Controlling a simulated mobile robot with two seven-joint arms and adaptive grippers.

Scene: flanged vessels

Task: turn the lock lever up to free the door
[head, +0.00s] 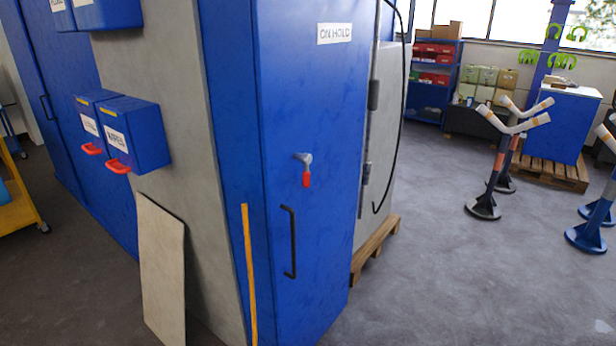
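The blue cabinet door (325,120) stands in the middle of the head view and looks shut. It carries a white label (334,33) reading "ON HOLD" near its top. The lock lever (306,172) is a small grey pivot with a red grip, and the red grip hangs straight down. A black vertical handle (290,242) is on the door below the lever. Neither of my grippers is in view.
Blue boxes with red handles (135,134) hang on the grey wall at left. A pale board (162,268) leans below them. A yellow strip (249,275) stands by the door's left edge. Y-topped stands (485,206) are at right. The grey floor (440,290) right of the cabinet is clear.

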